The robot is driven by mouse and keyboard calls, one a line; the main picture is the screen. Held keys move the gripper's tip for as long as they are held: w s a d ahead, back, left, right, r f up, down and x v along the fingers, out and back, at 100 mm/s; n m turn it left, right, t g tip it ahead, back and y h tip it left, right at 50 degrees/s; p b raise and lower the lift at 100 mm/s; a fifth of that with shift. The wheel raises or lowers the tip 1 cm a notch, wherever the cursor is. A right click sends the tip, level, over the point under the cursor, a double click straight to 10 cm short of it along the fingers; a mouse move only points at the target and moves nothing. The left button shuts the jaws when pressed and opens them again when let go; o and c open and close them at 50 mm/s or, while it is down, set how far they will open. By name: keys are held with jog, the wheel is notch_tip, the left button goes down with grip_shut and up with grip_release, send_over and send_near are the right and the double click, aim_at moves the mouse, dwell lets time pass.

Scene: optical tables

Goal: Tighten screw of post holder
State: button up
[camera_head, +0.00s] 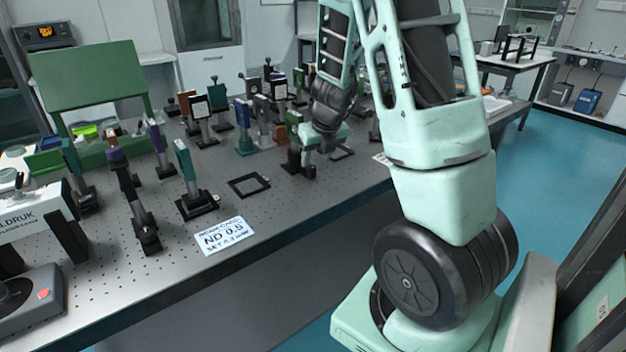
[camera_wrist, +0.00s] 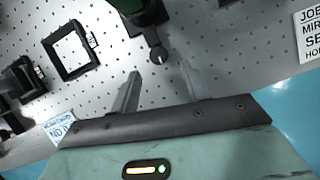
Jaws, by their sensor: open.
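A dark post holder (camera_wrist: 143,14) stands on the perforated table at the top of the wrist view. Its screw (camera_wrist: 158,54) has a small round head and sticks out from the holder toward my gripper (camera_wrist: 160,71). My two grey fingers are open and apart. The screw head lies just beyond the fingertips, roughly in line with the gap between them. I see no contact with it. In the head view the post holder (camera_head: 294,158) stands next to my gripper (camera_head: 309,164), and my wrist partly hides the area. The screw is too small to make out there.
An empty black square frame (camera_head: 249,185) lies flat left of the holder. A card reading ND 0.5 (camera_head: 225,236) lies near the table's front edge. Several mounted optics crowd the table behind and left, including a teal-plate mount (camera_head: 186,160). The perforated tabletop (camera_head: 290,215) in front is bare.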

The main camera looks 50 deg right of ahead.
aim_at(313, 168)
jog(key=b+x, duration=0.2)
jog(key=x, duration=0.3)
jog(key=shift+w+f, duration=0.1)
jog(key=shift+f, duration=0.25)
jog(key=c, duration=1)
